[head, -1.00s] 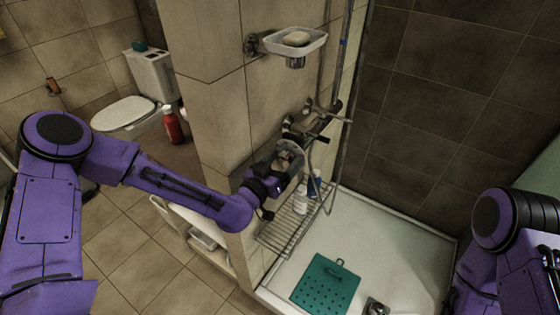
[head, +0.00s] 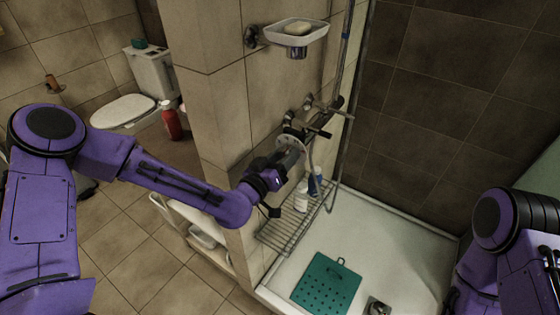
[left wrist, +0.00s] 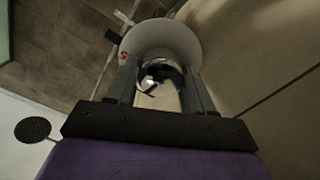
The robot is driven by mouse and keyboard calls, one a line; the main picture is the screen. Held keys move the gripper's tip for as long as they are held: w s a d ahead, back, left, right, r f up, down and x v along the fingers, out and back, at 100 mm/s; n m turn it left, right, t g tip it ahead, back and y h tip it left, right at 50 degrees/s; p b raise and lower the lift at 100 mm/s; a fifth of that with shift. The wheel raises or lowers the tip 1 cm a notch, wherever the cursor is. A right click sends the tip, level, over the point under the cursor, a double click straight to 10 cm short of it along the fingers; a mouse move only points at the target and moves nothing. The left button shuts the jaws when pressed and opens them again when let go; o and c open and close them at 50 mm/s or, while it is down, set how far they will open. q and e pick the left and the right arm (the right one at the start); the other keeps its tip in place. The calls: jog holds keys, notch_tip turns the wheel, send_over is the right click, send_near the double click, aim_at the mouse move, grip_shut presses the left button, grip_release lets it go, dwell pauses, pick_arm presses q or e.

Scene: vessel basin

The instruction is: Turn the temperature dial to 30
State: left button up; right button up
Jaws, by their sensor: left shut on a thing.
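The temperature dial is a pale round disc (left wrist: 160,45) in the left wrist view, with a small red mark on its left part. It also shows on the tiled shower wall in the head view (head: 291,144), partly behind my gripper. My left gripper (left wrist: 160,85) is shut on the dial's middle part, with one finger on each side. In the head view my left gripper (head: 281,166) reaches the wall from the left. The dial's numbers cannot be read. Only part of my right arm shows at the right edge; its fingertips are not clear.
Shower pipes and taps (head: 315,120) stand close behind the dial. A soap dish (head: 294,37) is above. A wire rack (head: 285,232) with bottles (head: 301,198) is below. A green mat (head: 326,284) lies in the white shower tray (head: 400,235).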

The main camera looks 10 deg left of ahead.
pick_arm(q)
jog(key=n+b, duration=0.1)
jog(key=n, duration=0.2)
jog(key=shift+b, duration=0.3)
jog(key=shift+n+b, duration=0.5)
jog(key=shift+n, duration=0.8)
jog(key=shift+r, duration=0.1)
jog(key=o, duration=1)
jog(key=shift+d, duration=0.1)
